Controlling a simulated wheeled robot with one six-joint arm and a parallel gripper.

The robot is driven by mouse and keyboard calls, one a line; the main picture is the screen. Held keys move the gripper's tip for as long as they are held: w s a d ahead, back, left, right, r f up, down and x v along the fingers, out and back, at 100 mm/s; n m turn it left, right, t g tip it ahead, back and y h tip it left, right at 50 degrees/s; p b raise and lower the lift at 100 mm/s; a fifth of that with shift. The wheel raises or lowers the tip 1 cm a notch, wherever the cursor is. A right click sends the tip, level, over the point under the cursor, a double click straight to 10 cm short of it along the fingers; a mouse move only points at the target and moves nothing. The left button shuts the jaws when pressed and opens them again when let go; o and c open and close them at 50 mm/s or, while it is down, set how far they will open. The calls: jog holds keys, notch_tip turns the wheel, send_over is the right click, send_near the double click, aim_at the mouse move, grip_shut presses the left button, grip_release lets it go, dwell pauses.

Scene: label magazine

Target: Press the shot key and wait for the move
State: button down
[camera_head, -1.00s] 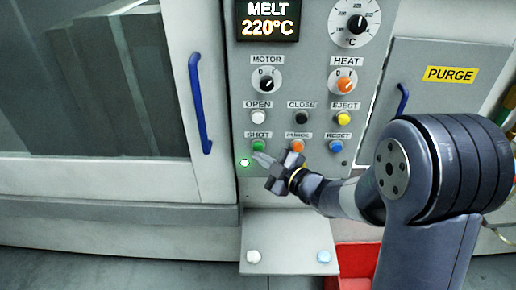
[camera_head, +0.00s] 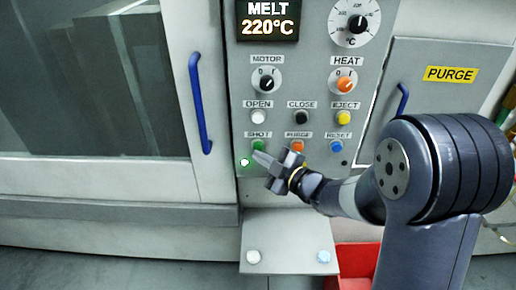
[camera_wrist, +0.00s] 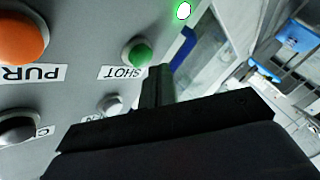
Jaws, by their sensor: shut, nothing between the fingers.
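The green shot key (camera_head: 259,144) sits under the SHOT label in the lower left of the control panel. In the wrist view the green key (camera_wrist: 138,53) shows just beyond my fingertips. My gripper (camera_head: 258,157) is shut and empty, its tip just below the shot key in the head view. I cannot tell whether the tip touches the key. A small lamp (camera_head: 244,162) glows green at the lower left of the key. The display (camera_head: 269,22) reads MELT 220°C.
The orange PURGE key (camera_head: 297,146) and blue RESET key (camera_head: 337,146) are right of the shot key. The OPEN, CLOSE and EJECT keys sit above. A blue door handle (camera_head: 200,104) stands to the left. A ledge with two buttons (camera_head: 289,240) lies below.

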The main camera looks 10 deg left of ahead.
jog(key=shift+w+a, duration=0.1)
jog(key=shift+w, duration=0.2)
jog(key=shift+w+a, duration=0.1)
jog(key=shift+w, duration=0.35)
dwell(0.6)
dwell(0.3)
jog(key=shift+s+d+b, duration=0.2)
jog(key=shift+s+b, duration=0.45)
jog(key=shift+s, duration=0.2)
jog(key=s+b, duration=0.1)
jog(key=s, duration=0.1)
jog(key=s+d, duration=0.1)
jog(key=s, duration=0.2)
jog(key=shift+d+b, duration=0.1)
jog(key=shift+b, duration=0.25)
jog(key=shift+w, duration=0.2)
